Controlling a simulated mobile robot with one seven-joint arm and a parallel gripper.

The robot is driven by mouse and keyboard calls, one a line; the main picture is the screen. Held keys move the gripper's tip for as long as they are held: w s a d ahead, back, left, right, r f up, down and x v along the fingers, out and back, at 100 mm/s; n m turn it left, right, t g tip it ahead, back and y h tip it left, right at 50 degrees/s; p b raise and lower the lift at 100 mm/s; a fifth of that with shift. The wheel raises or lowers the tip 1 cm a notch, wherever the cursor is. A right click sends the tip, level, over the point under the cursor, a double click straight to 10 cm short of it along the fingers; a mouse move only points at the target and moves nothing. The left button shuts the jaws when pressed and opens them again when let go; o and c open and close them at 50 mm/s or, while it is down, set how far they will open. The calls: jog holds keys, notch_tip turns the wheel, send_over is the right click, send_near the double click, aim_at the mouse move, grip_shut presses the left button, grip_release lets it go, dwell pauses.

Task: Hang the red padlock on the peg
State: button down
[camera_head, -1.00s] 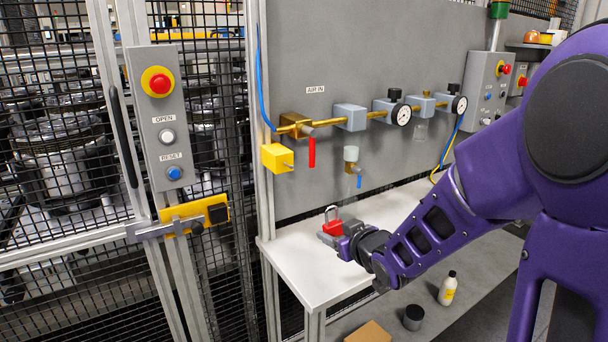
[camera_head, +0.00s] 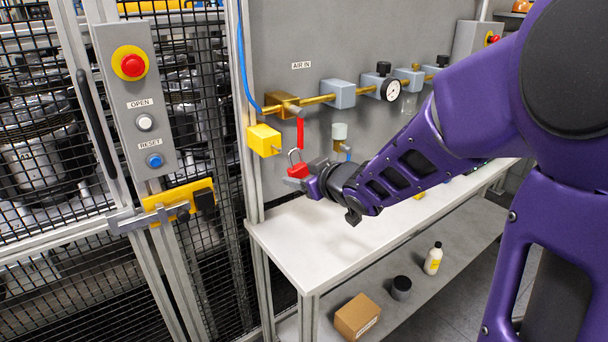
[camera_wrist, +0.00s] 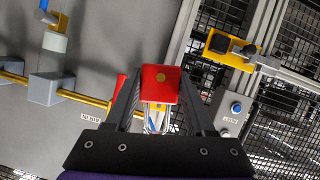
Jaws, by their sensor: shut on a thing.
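The red padlock (camera_head: 298,171) is in my gripper (camera_head: 302,182), held upright above the white bench with its metal shackle up. A yellow block (camera_head: 263,139) on the grey panel bears a short grey peg (camera_head: 277,150). The padlock is just right of and a little below the peg in the head view; I cannot tell their gap in depth. In the wrist view the padlock's red body (camera_wrist: 160,83) sits between the two dark fingers of my gripper (camera_wrist: 159,90), its shackle toward the picture's bottom. The peg cannot be made out there.
A red valve handle (camera_head: 300,132) hangs from the brass pipe close above the padlock. A pale cup-shaped fitting (camera_head: 340,132) is to the right. A button box (camera_head: 135,100) and mesh fence stand at left.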

jog(key=r+b+x, duration=0.1)
jog(key=b+x, duration=0.1)
jog(key=x, duration=0.5)
jog(key=shift+a+b, duration=0.3)
jog(key=shift+a, duration=0.1)
dwell(0.3)
jog(key=shift+w+r, duration=0.15)
dwell(0.4)
jog(key=shift+c, duration=0.9)
grip_release()
